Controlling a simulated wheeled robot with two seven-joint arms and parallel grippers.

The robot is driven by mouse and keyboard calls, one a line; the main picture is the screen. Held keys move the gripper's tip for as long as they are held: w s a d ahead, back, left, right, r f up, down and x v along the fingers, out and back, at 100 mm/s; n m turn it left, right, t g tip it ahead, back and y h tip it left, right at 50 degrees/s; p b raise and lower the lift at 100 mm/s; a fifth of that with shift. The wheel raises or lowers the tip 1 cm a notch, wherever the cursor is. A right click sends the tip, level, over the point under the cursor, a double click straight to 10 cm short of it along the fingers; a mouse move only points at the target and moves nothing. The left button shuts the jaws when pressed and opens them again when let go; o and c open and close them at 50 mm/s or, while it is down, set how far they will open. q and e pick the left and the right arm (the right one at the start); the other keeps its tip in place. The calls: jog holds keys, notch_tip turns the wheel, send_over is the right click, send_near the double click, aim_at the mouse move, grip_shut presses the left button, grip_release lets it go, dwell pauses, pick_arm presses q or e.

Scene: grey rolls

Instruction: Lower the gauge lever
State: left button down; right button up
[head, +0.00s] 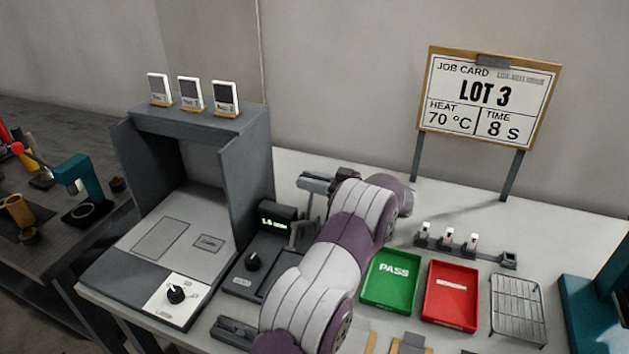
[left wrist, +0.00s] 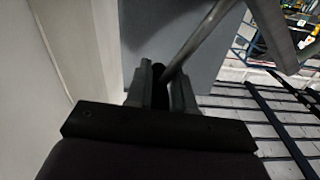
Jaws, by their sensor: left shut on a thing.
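The gauge (head: 262,245) is a dark grey bench unit with a lit green display and a black knob, just right of the grey open-fronted cabinet. My left gripper (head: 318,183) is above and behind the gauge, its arm bending across the bench from the front. In the left wrist view its two dark fingers (left wrist: 162,88) are closed around the end of a slanting grey bar, which appears to be the gauge lever (left wrist: 203,38). The bar runs up and right from the fingers. In the head view the lever's grip is hard to make out beside the gripper. My right gripper is not in view.
A green PASS tray (head: 392,283), a red tray (head: 451,296) and a wire rack (head: 517,308) lie right of my arm. A small rack of pieces (head: 465,245) stands behind them. The cabinet (head: 230,165) stands close on the left. A job card (head: 487,97) stands at the back.

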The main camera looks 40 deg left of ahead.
aim_at(301, 220)
pick_arm(q)
jog(key=s+n+b, duration=0.1)
jog(key=s+n, duration=0.1)
jog(key=s+d+n+b, duration=0.1)
jog(key=n, duration=0.1)
jog(key=shift+s+d+r, duration=0.1)
jog(key=shift+s+r, duration=0.05)
jog(key=shift+s, duration=0.2)
jog(key=shift+s+d+n+b, duration=0.25)
jog(key=shift+s+n+b, duration=0.25)
jog(key=shift+s+n, duration=0.5)
jog(key=shift+s+d+f, duration=0.15)
jog(key=shift+s+f, duration=0.05)
jog(key=shift+s, duration=0.1)
jog(key=shift+s+f, duration=0.1)
jog(key=shift+f, duration=0.05)
jog(key=c, duration=1.1)
grip_release()
jog(key=shift+o, duration=0.4)
